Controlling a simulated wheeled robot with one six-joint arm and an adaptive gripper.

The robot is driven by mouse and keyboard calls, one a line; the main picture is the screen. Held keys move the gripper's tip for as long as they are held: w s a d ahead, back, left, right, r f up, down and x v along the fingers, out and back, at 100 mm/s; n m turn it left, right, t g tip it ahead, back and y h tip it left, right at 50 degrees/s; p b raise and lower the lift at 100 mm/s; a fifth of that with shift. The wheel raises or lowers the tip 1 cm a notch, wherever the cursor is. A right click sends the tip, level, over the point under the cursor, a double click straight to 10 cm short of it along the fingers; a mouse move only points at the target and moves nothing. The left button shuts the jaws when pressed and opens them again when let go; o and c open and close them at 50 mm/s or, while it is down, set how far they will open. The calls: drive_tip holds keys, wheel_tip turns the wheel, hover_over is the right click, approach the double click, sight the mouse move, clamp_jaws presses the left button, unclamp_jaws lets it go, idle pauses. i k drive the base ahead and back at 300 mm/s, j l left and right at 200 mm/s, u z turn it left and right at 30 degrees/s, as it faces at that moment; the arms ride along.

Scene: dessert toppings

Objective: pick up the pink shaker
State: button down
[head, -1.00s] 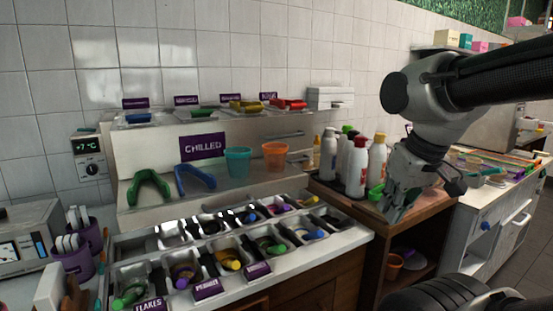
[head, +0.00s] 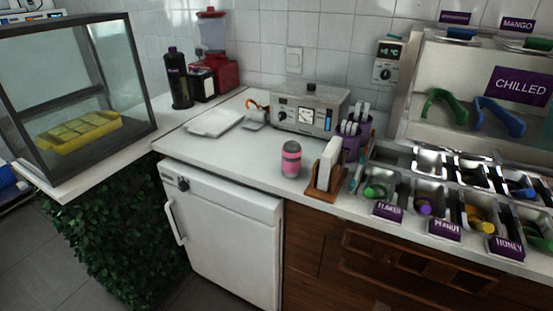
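The pink shaker (head: 291,159) stands upright on the white counter in the head view. It has a pink body with a dark grey band and a grey top. It is near the counter's front edge, just left of a wooden holder with white cards. My gripper is not in the head view now.
The wooden holder (head: 325,176) stands close on the shaker's right. A grey machine (head: 308,108) and a purple cup (head: 357,132) are behind it. A white fridge (head: 225,235) is below the counter. The counter (head: 235,154) left of the shaker is clear.

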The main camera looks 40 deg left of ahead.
sight(291, 150)
drive_tip(key=u, duration=1.45)
drive_tip(key=i+z, duration=0.15)
drive_tip(key=z, duration=0.3)
